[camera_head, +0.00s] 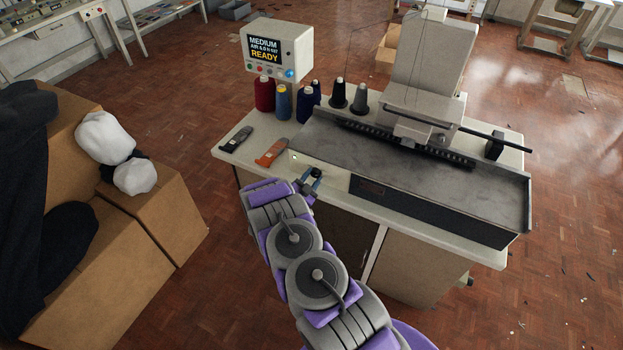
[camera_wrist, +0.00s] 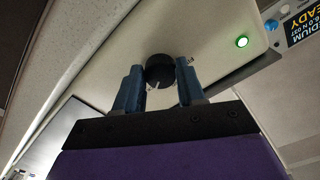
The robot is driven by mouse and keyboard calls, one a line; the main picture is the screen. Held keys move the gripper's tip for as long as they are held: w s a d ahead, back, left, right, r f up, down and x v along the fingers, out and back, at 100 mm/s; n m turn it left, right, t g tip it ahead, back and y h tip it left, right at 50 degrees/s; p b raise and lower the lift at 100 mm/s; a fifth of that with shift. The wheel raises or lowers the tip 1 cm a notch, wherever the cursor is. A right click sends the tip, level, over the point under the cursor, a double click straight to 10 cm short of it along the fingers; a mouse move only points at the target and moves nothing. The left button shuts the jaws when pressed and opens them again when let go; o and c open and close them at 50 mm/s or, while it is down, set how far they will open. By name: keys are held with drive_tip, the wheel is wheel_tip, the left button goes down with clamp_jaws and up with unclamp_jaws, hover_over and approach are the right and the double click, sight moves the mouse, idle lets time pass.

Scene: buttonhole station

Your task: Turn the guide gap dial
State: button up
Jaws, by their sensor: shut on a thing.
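The guide gap dial is a round black knob (camera_wrist: 159,70) with a white pointer mark, on the pale front panel (camera_wrist: 205,45) of the machine. In the wrist view my gripper (camera_wrist: 160,78) has its two blue fingers on either side of the knob, shut on it. In the head view my gripper (camera_head: 312,176) is at the left front of the machine, and the knob is mostly hidden there. A green light (camera_wrist: 242,41) glows on the panel beside the knob. The display box (camera_head: 279,50) reads "MEDIUM" and "READY".
Thread cones (camera_head: 284,102) stand behind the panel. An orange-and-grey tool (camera_head: 271,153) and a dark tool (camera_head: 236,139) lie on the table (camera_head: 228,155) at left. The long grey machine bed (camera_head: 440,170) extends right. Cardboard boxes (camera_head: 160,205) stand on the floor at left.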

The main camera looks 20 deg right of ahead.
drive_tip(key=o, duration=1)
drive_tip(key=shift+o, duration=0.2)
drive_tip(key=p+v, duration=0.1)
drive_tip(key=v, duration=1.6)
drive_tip(key=shift+a+p, duration=0.2)
drive_tip(key=shift+p, duration=0.2)
drive_tip(key=shift+s+f, duration=0.1)
